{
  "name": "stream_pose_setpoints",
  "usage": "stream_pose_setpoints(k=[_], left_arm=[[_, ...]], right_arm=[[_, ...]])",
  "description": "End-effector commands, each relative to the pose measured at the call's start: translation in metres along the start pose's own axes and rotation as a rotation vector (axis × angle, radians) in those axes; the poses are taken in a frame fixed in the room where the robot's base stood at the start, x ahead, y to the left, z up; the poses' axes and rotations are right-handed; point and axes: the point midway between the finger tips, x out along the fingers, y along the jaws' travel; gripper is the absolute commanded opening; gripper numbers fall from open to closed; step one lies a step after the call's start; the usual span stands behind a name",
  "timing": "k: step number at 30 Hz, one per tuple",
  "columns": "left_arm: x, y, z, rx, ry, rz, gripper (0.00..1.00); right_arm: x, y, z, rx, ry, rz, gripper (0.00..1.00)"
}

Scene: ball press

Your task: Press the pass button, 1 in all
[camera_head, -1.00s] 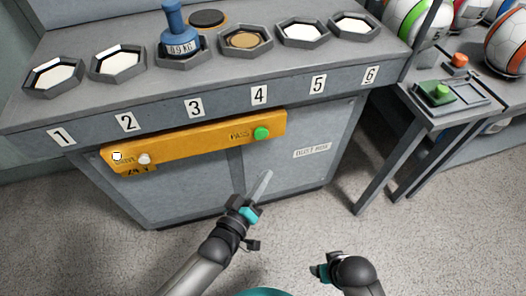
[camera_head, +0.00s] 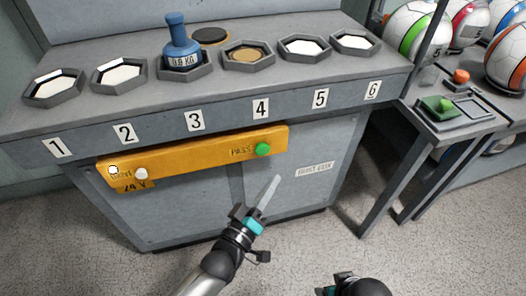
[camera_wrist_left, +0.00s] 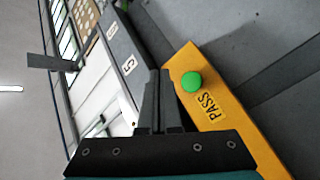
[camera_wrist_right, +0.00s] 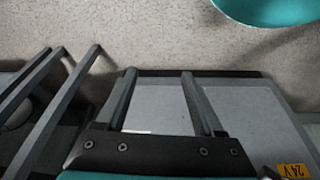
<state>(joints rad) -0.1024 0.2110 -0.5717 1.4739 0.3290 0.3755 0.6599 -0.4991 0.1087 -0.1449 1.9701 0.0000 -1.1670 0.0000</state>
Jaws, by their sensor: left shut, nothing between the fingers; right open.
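The green pass button (camera_head: 262,150) sits at the right end of the yellow panel (camera_head: 200,157) on the front of the grey bench, beside the word PASS. In the left wrist view the green button (camera_wrist_left: 192,82) shows just right of my fingertips, on the yellow panel (camera_wrist_left: 233,127). My left gripper (camera_head: 270,192) is shut and empty, below the button and apart from it in the head view. Its closed fingers also show in the left wrist view (camera_wrist_left: 158,85). My right gripper (camera_wrist_right: 158,80) is open and empty; in the head view it is low at the bottom edge, partly cut off.
A white button (camera_head: 141,174) and a white lamp (camera_head: 113,170) are at the panel's left end. A blue weight (camera_head: 181,45) stands in tray 3 on the bench top. A side table (camera_head: 440,120) with a green button stands at right. The floor before the bench is clear.

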Motion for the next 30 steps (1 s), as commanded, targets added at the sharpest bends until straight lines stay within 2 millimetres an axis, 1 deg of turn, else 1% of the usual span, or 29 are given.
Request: stream_pose_setpoints(k=[1,3,9,15,22,30], left_arm=[[0.005,-0.006,-0.003,0.002,0.002,0.001,0.00],[0.012,-0.011,-0.008,0.003,0.001,0.001,0.00],[0.029,-0.023,-0.020,0.003,0.000,0.000,0.00],[0.042,-0.033,-0.030,0.001,0.000,0.000,0.00],[0.048,-0.036,-0.035,0.001,-0.001,-0.001,0.00],[0.048,-0.036,-0.035,0.000,-0.001,-0.001,0.00]], right_arm=[[-0.003,0.000,-0.003,0.000,0.010,0.001,0.70],[-0.009,0.001,-0.008,0.001,0.023,0.001,0.70],[-0.030,0.001,-0.019,0.002,0.057,0.003,0.70],[-0.047,0.002,-0.025,0.003,0.079,0.005,0.70],[-0.055,0.002,-0.027,0.004,0.090,0.005,0.70],[-0.056,0.002,-0.028,0.004,0.090,0.006,0.70]])
